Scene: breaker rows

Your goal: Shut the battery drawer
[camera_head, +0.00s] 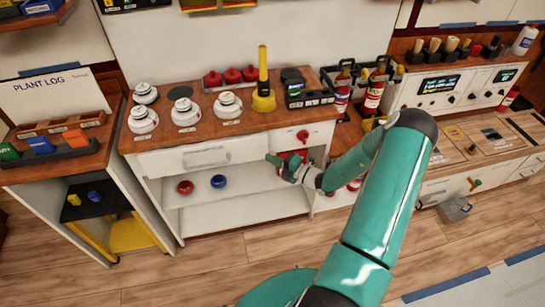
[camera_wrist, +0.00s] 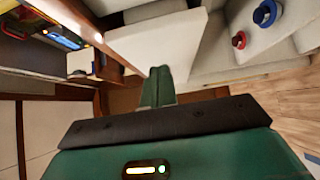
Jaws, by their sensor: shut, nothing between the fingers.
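A white cabinet with a brown top (camera_head: 160,140) stands ahead. It has a wide white drawer (camera_head: 165,163) with a long pale handle on the left, and a smaller white drawer front (camera_head: 325,133) with a red knob on the right. No readable label tells which is the battery drawer, and I cannot tell how far either stands out. My gripper (camera_head: 280,165) is below the red knob, in front of the cabinet, pointing left. In the wrist view my gripper (camera_wrist: 157,86) has its green fingers together and empty, beside a white panel (camera_wrist: 165,48).
Red and blue rings (camera_head: 185,187) (camera_head: 218,181) lie on the open shelf below. White domes, red knobs and a yellow post (camera_head: 263,75) stand on the top. Red extinguishers (camera_head: 373,95) stand right. A side desk (camera_head: 55,170) stands left. The floor in front is clear.

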